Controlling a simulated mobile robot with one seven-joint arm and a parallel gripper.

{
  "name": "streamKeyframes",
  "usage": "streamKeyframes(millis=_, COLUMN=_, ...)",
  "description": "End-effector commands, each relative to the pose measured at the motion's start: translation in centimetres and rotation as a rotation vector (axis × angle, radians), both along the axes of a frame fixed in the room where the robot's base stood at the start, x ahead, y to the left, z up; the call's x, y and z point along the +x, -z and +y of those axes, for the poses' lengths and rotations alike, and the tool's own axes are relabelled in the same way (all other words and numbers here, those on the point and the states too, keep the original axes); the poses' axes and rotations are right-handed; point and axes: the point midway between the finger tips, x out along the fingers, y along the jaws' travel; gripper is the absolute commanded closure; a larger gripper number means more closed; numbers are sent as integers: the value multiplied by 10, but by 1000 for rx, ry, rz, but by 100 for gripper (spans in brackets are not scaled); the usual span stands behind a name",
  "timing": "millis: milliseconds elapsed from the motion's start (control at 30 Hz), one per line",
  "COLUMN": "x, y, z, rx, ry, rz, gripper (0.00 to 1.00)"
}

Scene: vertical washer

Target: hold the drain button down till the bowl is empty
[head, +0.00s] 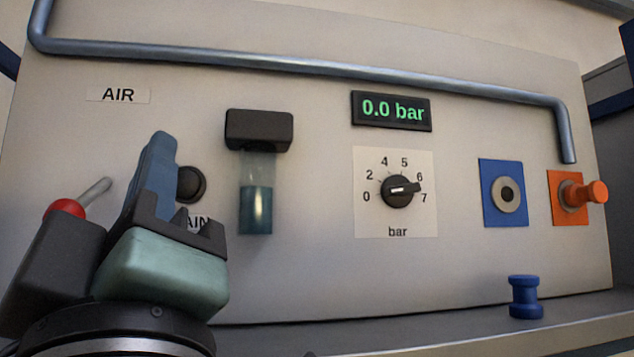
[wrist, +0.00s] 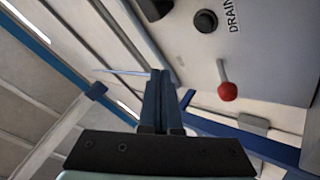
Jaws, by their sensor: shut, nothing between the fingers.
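The drain button (head: 191,184) is a round black knob on the panel. It also shows at the top of the wrist view (wrist: 205,21), beside the "DRAIN" label. The bowl (head: 256,205) hangs under a black cap, right of the button. It holds blue-green liquid in its lower part, with a clear band above. My gripper (head: 158,140) is shut and empty, left of the button in the head view and partly covering the label. In the wrist view, its fingertips (wrist: 161,72) are apart from the button.
A red-tipped lever (head: 66,208) is left of my gripper. The display (head: 392,110) reads 0.0 bar, above a black dial (head: 398,192). Blue and orange ports are at right; a blue plug (head: 525,296) stands on the ledge. A metal rail (head: 300,65) crosses above.

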Motion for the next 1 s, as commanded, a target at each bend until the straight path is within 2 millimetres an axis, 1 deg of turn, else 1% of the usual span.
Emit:
streamKeyframes(millis=167, x=1, y=0, z=0, rx=1, ry=-1, rz=1, gripper=100)
streamKeyframes(millis=300, x=7, y=0, z=2, rx=3, ry=-2, rz=0, gripper=100)
streamKeyframes(millis=467, x=26, y=0, z=7, rx=2, ry=-1, rz=3, gripper=100)
streamKeyframes(millis=700, x=59, y=0, z=17, rx=2, ry=-2, rz=3, gripper=100)
streamKeyframes(millis=833, x=72, y=0, z=21, rx=3, ry=-2, rz=2, gripper=100)
streamKeyframes(millis=1000, x=82, y=0, z=24, rx=3, ry=-2, rz=0, gripper=100)
